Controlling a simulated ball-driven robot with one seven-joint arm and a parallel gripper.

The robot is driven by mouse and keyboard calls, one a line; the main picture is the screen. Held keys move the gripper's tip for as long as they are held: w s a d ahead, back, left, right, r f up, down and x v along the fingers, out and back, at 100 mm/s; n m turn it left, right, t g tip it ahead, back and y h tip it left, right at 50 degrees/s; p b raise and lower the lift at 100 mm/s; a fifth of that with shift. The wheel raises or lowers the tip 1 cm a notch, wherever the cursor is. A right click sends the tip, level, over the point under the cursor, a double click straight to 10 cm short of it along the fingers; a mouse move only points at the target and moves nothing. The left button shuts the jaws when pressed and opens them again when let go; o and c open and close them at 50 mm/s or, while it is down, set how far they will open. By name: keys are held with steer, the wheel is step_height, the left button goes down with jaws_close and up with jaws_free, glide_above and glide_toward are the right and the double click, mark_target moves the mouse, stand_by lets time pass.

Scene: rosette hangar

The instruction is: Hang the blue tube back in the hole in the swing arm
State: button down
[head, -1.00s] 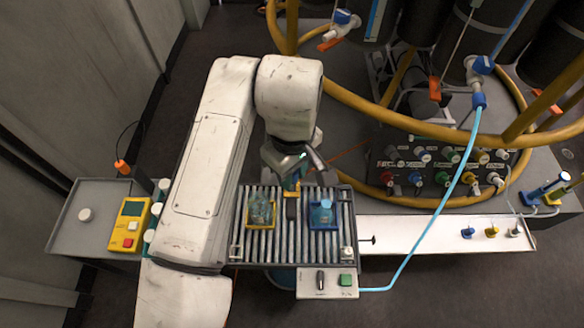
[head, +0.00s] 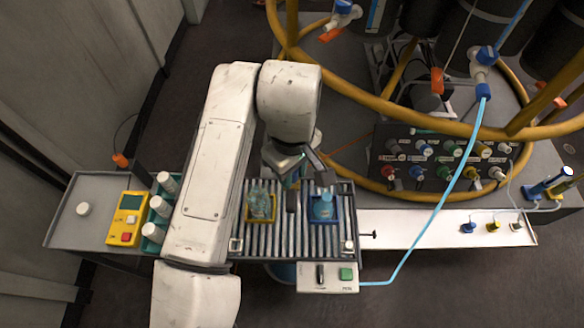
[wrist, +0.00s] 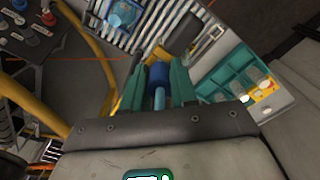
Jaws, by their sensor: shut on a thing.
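My gripper (wrist: 158,80) is shut on a blue tube (wrist: 158,75). Its dark blue upper part and light blue stem show between the green fingers in the wrist view. In the head view my gripper (head: 293,180) is above the roller table, between the two trays, and the tube is mostly hidden there. A long pale bar (head: 410,232), likely the swing arm, reaches right from the roller table. Blue (head: 468,228), yellow (head: 493,226) and white (head: 517,226) fittings stand near its right end. I cannot make out an empty hole.
A yellow tray (head: 249,219) and a blue tray (head: 341,218), each holding a flask, lie on the rollers. A light blue hose (head: 445,200) crosses above the pale bar. Yellow rails (head: 400,110) curve behind. A yellow device (head: 127,218) and white bottles (head: 160,206) stand left.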

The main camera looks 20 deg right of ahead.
steer(key=c, duration=0.9)
jaws_free()
steer(key=shift+f, duration=0.15)
steer(key=shift+o, duration=0.5)
steer(key=o, duration=0.3)
steer(key=shift+s+f, duration=0.1)
steer(key=shift+o, duration=0.6)
steer(key=shift+r+p, duration=3.15)
steer(key=shift+r, duration=0.05)
